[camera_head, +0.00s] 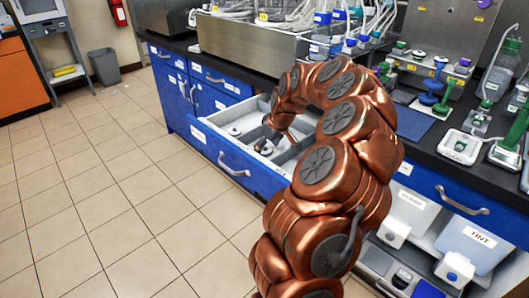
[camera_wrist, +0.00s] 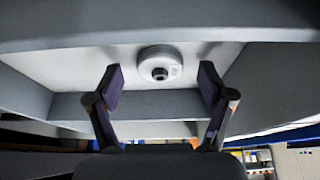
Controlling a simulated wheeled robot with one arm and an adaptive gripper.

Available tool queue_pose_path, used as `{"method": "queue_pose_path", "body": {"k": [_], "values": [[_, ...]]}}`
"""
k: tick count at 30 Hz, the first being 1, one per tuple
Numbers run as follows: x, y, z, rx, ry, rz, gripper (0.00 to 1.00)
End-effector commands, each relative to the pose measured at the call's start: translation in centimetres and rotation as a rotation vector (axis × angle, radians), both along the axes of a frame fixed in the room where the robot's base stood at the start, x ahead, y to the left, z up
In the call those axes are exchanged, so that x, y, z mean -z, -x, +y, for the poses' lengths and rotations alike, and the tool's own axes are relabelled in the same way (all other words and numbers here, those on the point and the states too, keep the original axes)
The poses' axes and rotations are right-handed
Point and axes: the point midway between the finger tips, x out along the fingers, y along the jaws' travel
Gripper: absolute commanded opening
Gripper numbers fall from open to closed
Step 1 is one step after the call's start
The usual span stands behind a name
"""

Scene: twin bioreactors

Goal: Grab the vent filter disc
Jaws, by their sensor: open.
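A white disc (camera_wrist: 153,54) with a dark hub and a small pale label, likely the vent filter disc, lies in a drawer compartment in the wrist view. My gripper (camera_wrist: 160,80) is open, with its fingers apart on either side of the disc in the picture and not touching it. In the head view my gripper (camera_head: 268,138) reaches down into the open drawer (camera_head: 206,128). Small pale round items (camera_head: 235,131) lie in the drawer's compartments; my arm hides part of the drawer.
Grey drawer dividers (camera_wrist: 150,104) lie close around the fingers. The blue drawer front (camera_head: 225,160) sticks out from the bench. Tubing, bottles and green and blue fittings crowd the black benchtop (camera_head: 420,140). The tiled floor (camera_head: 110,180) at left is open.

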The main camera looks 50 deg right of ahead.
Motion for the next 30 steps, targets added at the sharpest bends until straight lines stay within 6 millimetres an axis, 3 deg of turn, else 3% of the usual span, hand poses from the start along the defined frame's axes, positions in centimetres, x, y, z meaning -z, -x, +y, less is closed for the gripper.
{"method": "queue_pose_path", "body": {"k": [7, 21, 30], "values": [[0.22, -0.14, -0.03, 0.001, 0.001, -0.002, 0.81], [0.18, -0.13, -0.03, 0.001, 0.001, -0.001, 0.32], [-0.02, -0.13, -0.04, 0.001, 0.001, -0.002, 0.31]]}}
